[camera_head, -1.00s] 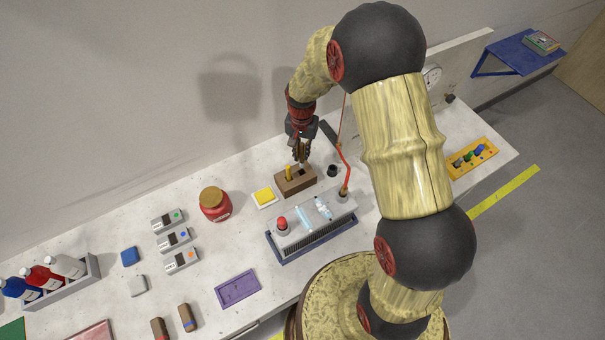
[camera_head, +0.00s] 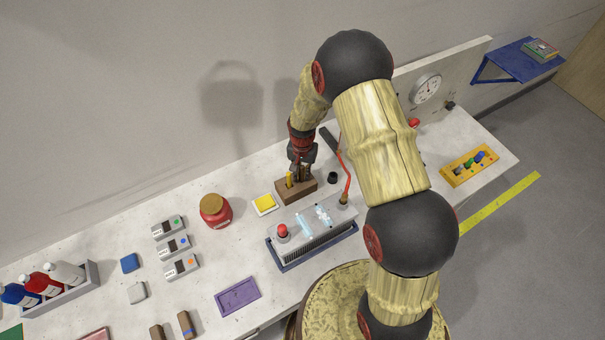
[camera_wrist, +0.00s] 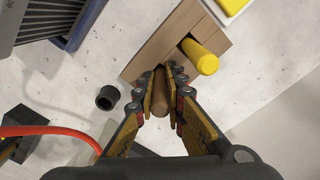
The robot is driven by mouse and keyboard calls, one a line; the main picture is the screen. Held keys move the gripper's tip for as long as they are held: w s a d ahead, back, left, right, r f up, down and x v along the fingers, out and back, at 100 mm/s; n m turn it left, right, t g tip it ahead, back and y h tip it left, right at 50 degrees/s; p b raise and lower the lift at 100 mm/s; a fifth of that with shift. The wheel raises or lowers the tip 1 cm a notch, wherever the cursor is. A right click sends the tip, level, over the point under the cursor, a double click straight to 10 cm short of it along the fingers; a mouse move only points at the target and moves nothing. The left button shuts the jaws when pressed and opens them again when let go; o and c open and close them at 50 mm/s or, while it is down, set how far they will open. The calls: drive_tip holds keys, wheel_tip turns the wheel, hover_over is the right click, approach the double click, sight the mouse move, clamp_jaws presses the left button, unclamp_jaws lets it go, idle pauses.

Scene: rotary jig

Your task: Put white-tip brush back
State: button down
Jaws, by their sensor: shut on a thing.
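My gripper (camera_wrist: 160,100) points down and is shut on a brown, round-handled brush (camera_wrist: 159,90), seen almost end-on between the fingers. Its tip is hidden, so I cannot see a white tip. The brown wooden holder block (camera_head: 297,191) is right below my gripper; it also shows in the wrist view (camera_wrist: 163,45). A yellow handle (camera_wrist: 203,60) stands upright in the block beside the held brush, and also shows in the head view (camera_head: 289,179). The brush is over or in the other end of the block; I cannot tell how deep.
A yellow pad (camera_head: 264,203) lies left of the block. A grey machine (camera_head: 312,228) with a red knob stands in front, its red cable (camera_head: 346,165) rising on the right. A small black cup (camera_head: 333,178) stands close by on the right. A red jar (camera_head: 215,210) is further left.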

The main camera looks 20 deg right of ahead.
drive_tip(key=c, duration=1.8)
unclamp_jaws()
drive_tip(key=shift+f, duration=0.1)
drive_tip(key=shift+c, duration=0.2)
wheel_tip(320, 180, up, 13)
drive_tip(key=shift+f, duration=0.15)
drive_tip(key=s+r+n+t, duration=0.15)
drive_tip(key=s+r, duration=0.25)
drive_tip(key=r, duration=0.6)
drive_tip(key=s+r+n+t, duration=0.15)
drive_tip(key=s+r, duration=0.25)
drive_tip(key=r, duration=0.5)
drive_tip(key=s+r+n+t, duration=0.1)
drive_tip(key=s+r+n, duration=0.1)
drive_tip(key=s+r, duration=0.3)
drive_tip(key=s+r+n+t, duration=0.1)
drive_tip(key=s+r, duration=0.4)
drive_tip(key=s, duration=0.7)
drive_tip(key=shift+s+n+t, duration=0.25)
drive_tip(key=shift+n+t, duration=0.05)
drive_tip(key=shift+n, duration=0.1)
